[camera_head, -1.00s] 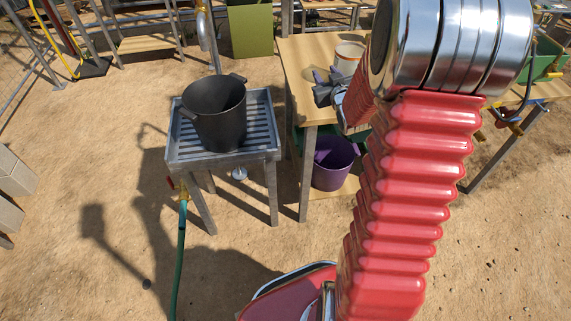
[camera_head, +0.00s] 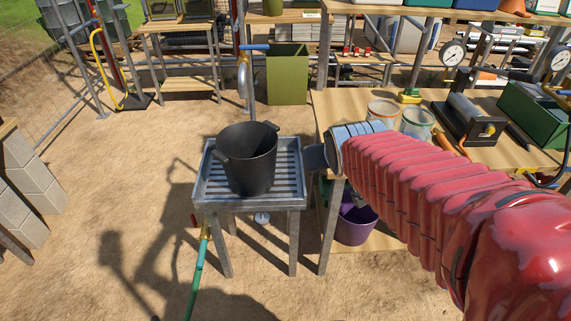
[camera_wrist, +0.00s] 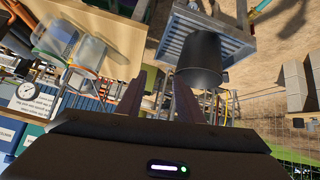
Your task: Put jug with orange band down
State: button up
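The jug with the orange band (camera_head: 383,111) is a clear container standing on the wooden table (camera_head: 335,104). A similar jug with a green band (camera_head: 417,122) stands just right of it. Both clear jugs also show at the upper left of the wrist view, where the orange-banded one (camera_wrist: 88,54) is nearer my fingers. My gripper (camera_wrist: 160,82) shows two dark fingers apart, with nothing held between them. It is away from both jugs, on the side toward the black pot (camera_head: 248,160). In the head view my own wrist largely hides the fingers.
The black pot stands on a slatted metal sink stand (camera_head: 205,190) left of the table. A purple bucket (camera_head: 355,222) is under the table. A dark tool with a cylinder (camera_head: 468,118) and a green box (camera_head: 535,115) occupy the table's right. Open sandy ground lies left and in front.

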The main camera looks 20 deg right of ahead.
jog(key=s+a+g+y, duration=0.1)
jog(key=s+a, duration=0.3)
jog(key=s, duration=0.4)
jog(key=s+a+g+y, duration=0.1)
jog(key=s+a+g, duration=0.1)
jog(key=s+a, duration=0.3)
jog(key=s, duration=0.3)
jog(key=shift+a+n, duration=0.15)
jog(key=shift+n, duration=0.25)
